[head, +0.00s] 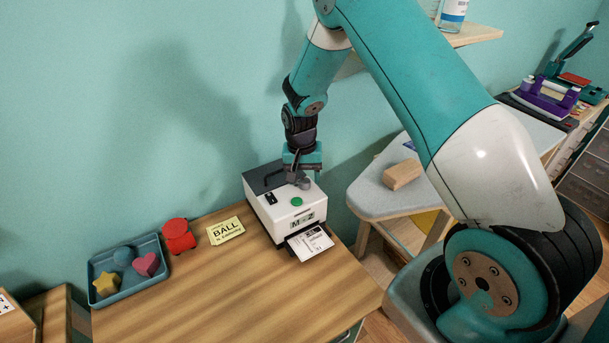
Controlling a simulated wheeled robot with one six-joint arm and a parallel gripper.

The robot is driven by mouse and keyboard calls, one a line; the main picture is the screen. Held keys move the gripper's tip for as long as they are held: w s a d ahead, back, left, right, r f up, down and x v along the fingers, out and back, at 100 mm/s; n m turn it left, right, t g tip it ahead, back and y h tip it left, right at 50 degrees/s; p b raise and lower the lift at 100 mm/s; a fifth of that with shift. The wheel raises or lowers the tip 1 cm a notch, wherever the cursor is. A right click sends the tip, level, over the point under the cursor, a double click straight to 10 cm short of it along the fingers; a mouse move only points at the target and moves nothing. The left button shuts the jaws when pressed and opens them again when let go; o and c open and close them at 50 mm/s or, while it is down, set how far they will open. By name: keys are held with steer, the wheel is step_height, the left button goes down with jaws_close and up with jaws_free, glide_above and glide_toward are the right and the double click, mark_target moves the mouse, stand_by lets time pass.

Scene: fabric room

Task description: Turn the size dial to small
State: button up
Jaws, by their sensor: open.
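A white and dark grey label machine (262,210) stands at the back of the wooden table. A small grey knob (305,185), apparently the size dial, is on its top near the right edge. The dial's marks are too small to read. My gripper (302,177) points down right over the knob, its jaws open and partly hiding it. I cannot tell whether the jaws touch the knob or straddle it. A green button (296,201) and a black switch (270,198) are also on the top. A printed label (310,242) sticks out of the front.
A yellow card reading "BALL" (226,231), a red object (178,236) and a blue tray (107,292) with small shapes lie left of the machine. A grey-topped stand (376,193) with a wooden block (402,175) is at right. The table's front is clear.

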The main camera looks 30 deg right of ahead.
steer(key=shift+f, duration=0.65)
steer(key=c, duration=0.9)
steer(key=shift+c, duration=0.2)
steer(key=shift+n, duration=0.3)
steer(key=n+b, duration=0.2)
steer(key=n, duration=0.2)
steer(key=shift+s+f, duration=0.1)
steer(key=shift+d+n+t+b, duration=0.1)
steer(key=shift+n+t+b, duration=0.3)
steer(key=shift+n, duration=1.8)
